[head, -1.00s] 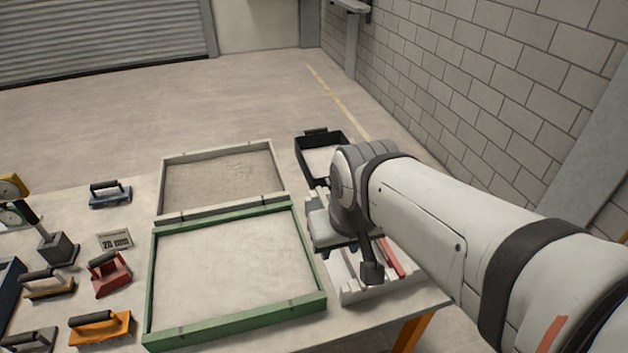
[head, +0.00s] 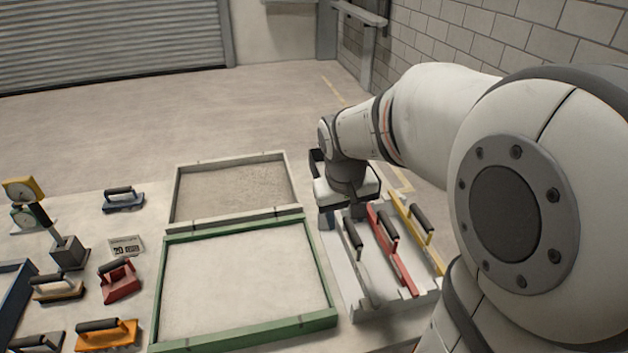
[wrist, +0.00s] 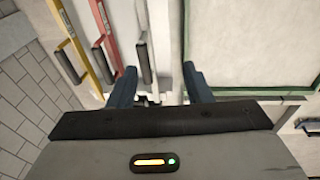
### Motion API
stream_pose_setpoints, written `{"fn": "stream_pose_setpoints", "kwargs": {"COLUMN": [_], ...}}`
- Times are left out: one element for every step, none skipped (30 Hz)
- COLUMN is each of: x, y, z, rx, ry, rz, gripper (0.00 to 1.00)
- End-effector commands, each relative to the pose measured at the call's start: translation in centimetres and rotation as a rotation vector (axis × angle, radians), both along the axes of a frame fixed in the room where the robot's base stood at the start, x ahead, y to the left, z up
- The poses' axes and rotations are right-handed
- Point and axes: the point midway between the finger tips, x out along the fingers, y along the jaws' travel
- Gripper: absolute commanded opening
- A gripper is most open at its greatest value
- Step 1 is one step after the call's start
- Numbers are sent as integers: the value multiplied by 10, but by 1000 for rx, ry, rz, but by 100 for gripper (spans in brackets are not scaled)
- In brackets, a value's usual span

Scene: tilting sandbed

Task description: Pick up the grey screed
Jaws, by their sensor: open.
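The grey screed (head: 368,281) lies in a white rack (head: 396,306) to the right of the green-framed bed, leftmost of three screeds, with a dark handle on top. My gripper (head: 326,217) is over the far left end of the rack, near the grey screed's far end; only one blue finger shows clearly in the head view. In the wrist view my gripper (wrist: 160,86) is open with nothing held. The grey screed's handle (wrist: 144,45) shows ahead of the gap between the fingers, nearer the left one. Contact cannot be told.
A red screed (head: 400,265) and a yellow screed (head: 432,258) lie beside the grey one. The green-framed bed (head: 333,290) and a grey-framed bed (head: 233,159) stand left. A red float (head: 119,284) and an orange float (head: 106,336) lie further left. A block wall rises at right.

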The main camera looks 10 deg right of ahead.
Motion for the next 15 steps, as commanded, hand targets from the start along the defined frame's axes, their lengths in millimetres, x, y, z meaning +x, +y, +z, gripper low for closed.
{"fn": "stream_pose_setpoints", "kwargs": {"x": [18,27,39,47,54,63,69,74,79,83,86,89,91,92,94], "y": [-7,-12,-17,-21,-24,-29,-32,-34,-38,-40,-42,-44,-45,-46,-47], "z": [-14,-20,-29,-35,-42,-50,-55,-61,-67,-70,-74,-77,-80,-82,-85], "rx": [-14,-21,-31,-39,-44,-52,-58,-62,-67,-70,-73,-76,-78,-79,-80], "ry": [28,40,56,67,76,89,98,105,113,118,122,126,129,132,133], "rz": [-3,-4,-6,-6,-7,-7,-7,-7,-9,-9,-8,-8,-8,-8,-8], "gripper": [45,45,45,45,45,45,45,45,45,45,45,45,45,45,45]}}
